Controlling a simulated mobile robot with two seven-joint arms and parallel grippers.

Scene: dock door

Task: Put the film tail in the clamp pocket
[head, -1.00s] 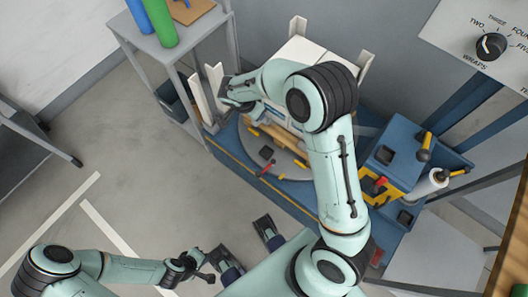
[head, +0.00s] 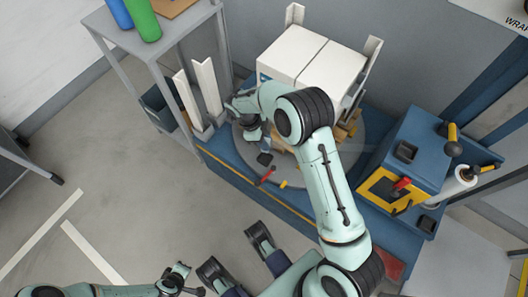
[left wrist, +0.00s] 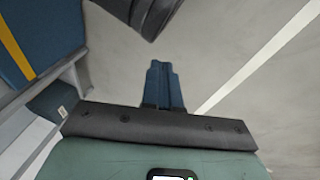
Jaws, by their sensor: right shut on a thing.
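My right gripper (head: 262,142) is over the front left of the round turntable (head: 355,125), pointing down. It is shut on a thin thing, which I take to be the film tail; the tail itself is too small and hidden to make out. A clamp with a black block (head: 264,159) and a red handle (head: 267,176) sits just in front of it, near the turntable's edge. I cannot see into the clamp pocket.
White boxes (head: 312,62) stand on the turntable behind my right arm. White angle posts (head: 207,88) stand close to the left of my right gripper. A grey shelf (head: 150,45) is farther left. A blue carriage (head: 415,150) is at the right.

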